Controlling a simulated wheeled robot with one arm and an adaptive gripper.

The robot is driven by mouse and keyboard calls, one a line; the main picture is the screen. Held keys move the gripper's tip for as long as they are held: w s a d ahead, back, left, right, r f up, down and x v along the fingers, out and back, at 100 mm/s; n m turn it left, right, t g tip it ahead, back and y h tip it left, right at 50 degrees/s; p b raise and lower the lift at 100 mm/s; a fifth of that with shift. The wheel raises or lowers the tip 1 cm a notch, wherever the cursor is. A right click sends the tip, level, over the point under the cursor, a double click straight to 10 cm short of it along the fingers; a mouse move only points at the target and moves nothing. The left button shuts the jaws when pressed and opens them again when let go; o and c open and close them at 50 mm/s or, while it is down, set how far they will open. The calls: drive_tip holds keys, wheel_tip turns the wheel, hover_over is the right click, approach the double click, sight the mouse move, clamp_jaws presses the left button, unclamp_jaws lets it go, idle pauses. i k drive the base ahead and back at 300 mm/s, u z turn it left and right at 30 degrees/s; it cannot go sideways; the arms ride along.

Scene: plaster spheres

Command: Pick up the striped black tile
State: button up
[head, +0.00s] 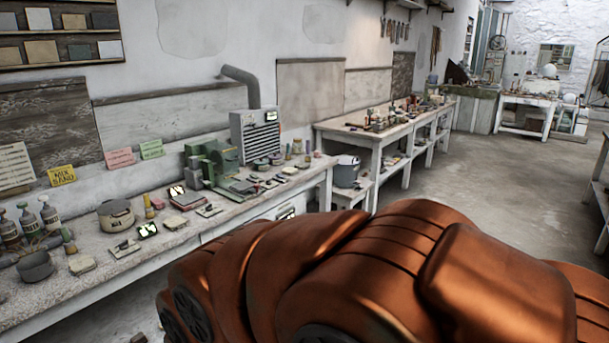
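Several small black tiles with pale markings show in the head view. One black-and-white tile (177,191) stands near the green machine on the near workbench. A black tile with greenish-white marks (147,230) lies toward the bench's front edge. Another black-and-white tile (286,214) shows on the bench's front, below the top. A further dark marked tile (271,115) is on the grey louvred unit. They are too small to tell which one is striped. My copper-coloured arm fills the lower right and hides part of the floor and bench. My gripper is not in view.
The near workbench (60,300) runs along the left wall, crowded with pots, bottles, blocks and a green machine (210,160). A grey louvred unit (256,137) with a pipe stands behind. A second bench (345,133) follows farther back. Open floor (500,180) lies to the right.

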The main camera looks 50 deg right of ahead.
sight(303, 166)
drive_tip(key=z, duration=0.8)
drive_tip(key=i, duration=0.25)
drive_tip(key=z, duration=1.1)
drive_tip(key=i, duration=0.9)
drive_tip(key=z, duration=0.75)
drive_tip(key=i, duration=1.65)
drive_tip(key=u, duration=0.8)
drive_tip(key=i, duration=1.15)
drive_tip(key=u, duration=1.3)
drive_tip(key=i, duration=0.25)
drive_tip(key=u, duration=0.05)
